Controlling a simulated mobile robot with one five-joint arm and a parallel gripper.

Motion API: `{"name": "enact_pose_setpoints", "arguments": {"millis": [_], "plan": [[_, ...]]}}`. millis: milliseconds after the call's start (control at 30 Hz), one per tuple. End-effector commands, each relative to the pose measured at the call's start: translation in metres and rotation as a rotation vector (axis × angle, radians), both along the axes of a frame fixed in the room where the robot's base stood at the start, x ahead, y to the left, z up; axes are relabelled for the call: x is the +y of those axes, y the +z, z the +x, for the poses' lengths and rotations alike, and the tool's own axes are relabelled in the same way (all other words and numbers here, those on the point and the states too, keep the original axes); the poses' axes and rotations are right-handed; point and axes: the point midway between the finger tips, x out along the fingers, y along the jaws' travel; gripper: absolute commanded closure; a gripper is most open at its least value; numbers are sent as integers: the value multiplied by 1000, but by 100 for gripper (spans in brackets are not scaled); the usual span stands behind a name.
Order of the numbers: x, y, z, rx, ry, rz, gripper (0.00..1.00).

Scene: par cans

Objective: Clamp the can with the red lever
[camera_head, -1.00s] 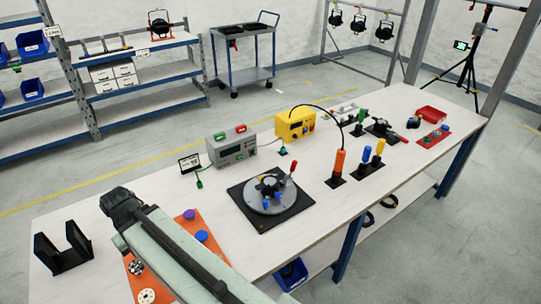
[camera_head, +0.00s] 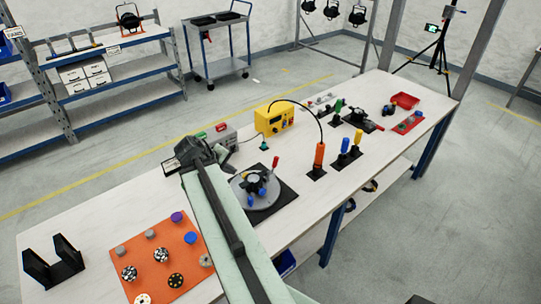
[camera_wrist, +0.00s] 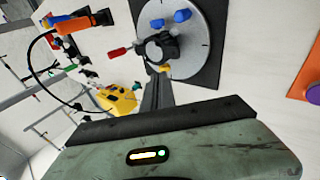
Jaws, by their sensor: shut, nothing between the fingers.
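A red lever (camera_head: 275,162) stands up beside a small black part (camera_head: 253,181) on a round grey plate (camera_head: 240,196). Blue knobs (camera_head: 262,192) sit on the plate, and a black square mat (camera_head: 284,196) lies under it. In the wrist view the red lever (camera_wrist: 118,51) points left from the black part (camera_wrist: 158,47). I cannot tell whether this black part is the can. My gripper (camera_head: 180,155) is over the table, left of the plate in the head view. It is shut and empty, and its dark tip (camera_wrist: 155,88) shows just below the black part in the wrist view.
An orange mat (camera_head: 150,268) with several round parts and a black holder (camera_head: 54,265) lie at the left. Bare table lies between.

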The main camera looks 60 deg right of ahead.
Motion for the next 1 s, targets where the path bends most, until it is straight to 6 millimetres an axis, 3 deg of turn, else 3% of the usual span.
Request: {"name": "enact_pose_setpoints", "arguments": {"millis": [33, 100, 167, 533, 667, 1000], "plan": [[-25, 13, -17, 17, -19, -38, 100], [-47, 22, -34, 41, -31, -79, 100], [-57, 26, -42, 53, -34, -99, 100], [-62, 24, -45, 59, -36, -108, 100], [-71, 11, -46, 58, -35, -107, 100], [-121, -45, -56, 57, -37, -107, 100]]}}
